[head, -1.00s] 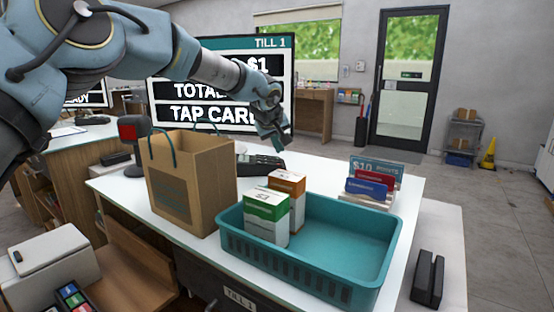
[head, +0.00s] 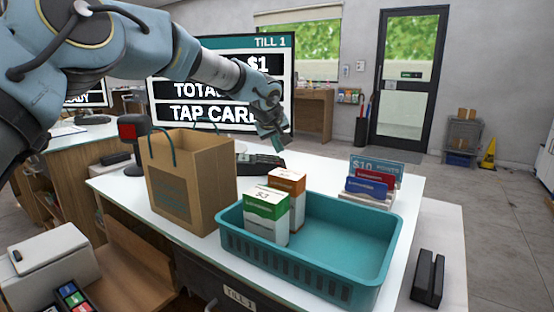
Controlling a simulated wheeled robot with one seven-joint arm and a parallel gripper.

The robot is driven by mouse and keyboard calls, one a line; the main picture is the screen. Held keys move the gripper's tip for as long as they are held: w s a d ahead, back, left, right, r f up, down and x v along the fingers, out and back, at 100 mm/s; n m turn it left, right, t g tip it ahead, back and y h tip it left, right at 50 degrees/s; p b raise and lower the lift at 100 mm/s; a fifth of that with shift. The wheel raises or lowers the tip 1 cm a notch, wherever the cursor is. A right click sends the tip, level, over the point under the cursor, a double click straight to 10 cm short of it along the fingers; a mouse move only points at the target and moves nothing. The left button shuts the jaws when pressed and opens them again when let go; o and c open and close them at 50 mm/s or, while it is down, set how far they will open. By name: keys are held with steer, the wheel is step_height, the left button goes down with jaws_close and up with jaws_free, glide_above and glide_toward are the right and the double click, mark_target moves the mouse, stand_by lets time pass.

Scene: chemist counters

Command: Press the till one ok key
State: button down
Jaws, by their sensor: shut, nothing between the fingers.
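The till screen (head: 270,43) is headed TILL 1 and shows TOTAL and TAP CARD, partly covered by my arm. A dark keypad (head: 262,163) lies on the white counter behind the paper bag and the orange-white box. Its keys are too small to tell apart, and I cannot make out an ok key. My gripper (head: 271,141) is shut and empty. It points down in front of the screen and appears above the keypad; I cannot tell the exact gap.
A paper bag (head: 190,185) and a teal basket (head: 340,268) holding an orange-white box (head: 288,182) and a green-white box (head: 266,214) stand on the counter (head: 412,192). A card stand (head: 374,180) is at right. A device with coloured keys (head: 73,296) is at lower left.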

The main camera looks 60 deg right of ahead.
steer(key=shift+f+b, duration=0.3)
steer(key=shift+f, duration=0.05)
steer(key=shift+f, duration=0.25)
stand_by(0.5)
steer(key=shift+r, duration=0.75)
steer(key=shift+s+d+r+p, duration=0.1)
steer(key=shift+s+r+p, duration=0.05)
steer(key=shift+r+p, duration=0.95)
steer(key=shift+s+d+r+p, duration=0.15)
steer(key=shift+r+p, duration=0.55)
steer(key=shift+r, duration=0.65)
